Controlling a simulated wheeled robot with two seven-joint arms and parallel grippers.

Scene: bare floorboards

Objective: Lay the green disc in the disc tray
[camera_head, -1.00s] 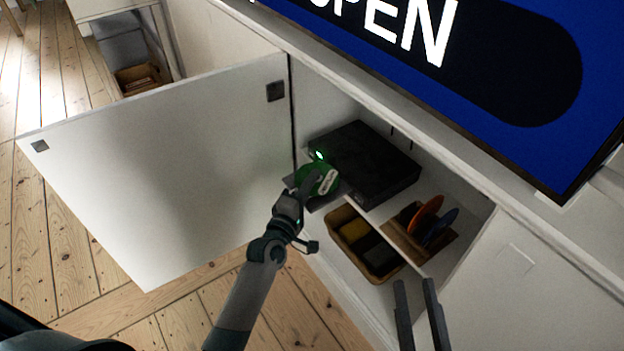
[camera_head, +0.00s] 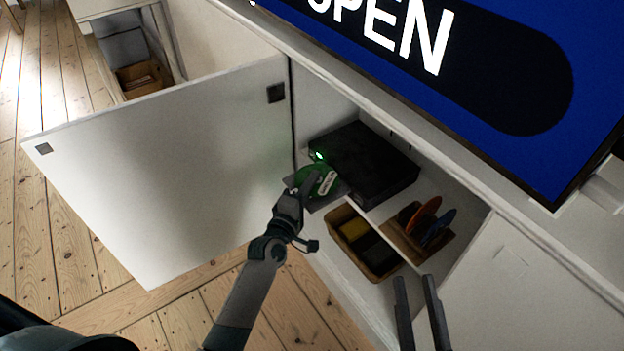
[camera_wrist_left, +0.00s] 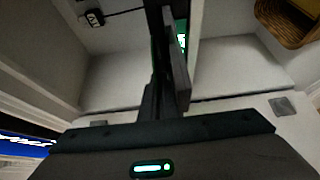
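The green disc (camera_head: 329,183), with a pale label, is at the disc tray (camera_head: 334,195), a grey plate sticking out from the front of the black player (camera_head: 366,164). My left gripper (camera_head: 308,186) is at the disc's near side, its fingers close together on it. The left wrist view shows the fingers (camera_wrist_left: 170,62) nearly together, with slivers of green beside them; they hide most of the disc. I cannot tell whether the disc touches the tray. My right gripper (camera_head: 418,305) is open and empty at the bottom of the head view.
The player stands on a cabinet shelf, with the white door (camera_head: 160,180) open to the left. Below are a basket (camera_head: 361,245) and a rack (camera_head: 410,246) with an orange disc (camera_head: 424,217) and a blue disc (camera_head: 441,226). A large screen (camera_head: 490,70) stands above.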

